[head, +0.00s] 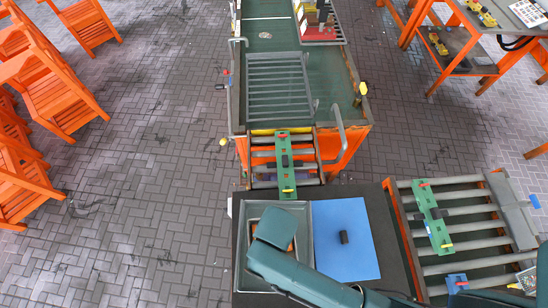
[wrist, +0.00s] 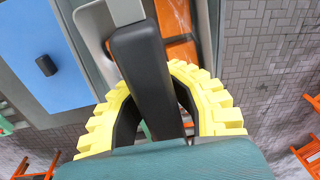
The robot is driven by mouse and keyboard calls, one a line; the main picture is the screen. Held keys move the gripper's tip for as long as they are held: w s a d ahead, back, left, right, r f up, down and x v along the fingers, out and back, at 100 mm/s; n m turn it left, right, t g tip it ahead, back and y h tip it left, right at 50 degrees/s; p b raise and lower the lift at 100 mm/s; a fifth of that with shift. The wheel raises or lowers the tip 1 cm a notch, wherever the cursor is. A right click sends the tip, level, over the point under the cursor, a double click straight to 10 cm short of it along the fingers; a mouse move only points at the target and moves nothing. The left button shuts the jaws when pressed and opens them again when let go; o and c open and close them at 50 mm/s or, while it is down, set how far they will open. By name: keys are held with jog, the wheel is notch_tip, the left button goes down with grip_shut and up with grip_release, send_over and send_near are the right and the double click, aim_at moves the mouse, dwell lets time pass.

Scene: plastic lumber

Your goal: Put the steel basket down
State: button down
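In the wrist view my gripper (wrist: 155,78) shows as yellow toothed, black-lined parts curving in from both sides.
The blue mat (head: 347,264) holds a small black object (head: 344,237). Behind are a short roller conveyor (head: 262,163) with a green board (head: 286,178) and a long green bench (head: 270,38). Another roller conveyor (head: 470,242) stands right. Orange chairs (head: 45,90) stand left beyond open floor.

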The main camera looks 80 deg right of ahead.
jog(key=f, duration=0.7)
jog(key=s+f, duration=0.1)
jog(key=f, duration=0.2)
jog(key=shift+d+f, duration=0.25)
jog(key=c, duration=1.2)
grip_release()
jog(key=shift+s+f, duration=0.1)
jog(key=shift+c, duration=0.2)
notch_tip(320, 180, up, 12)
jog(key=shift+s, duration=0.4)
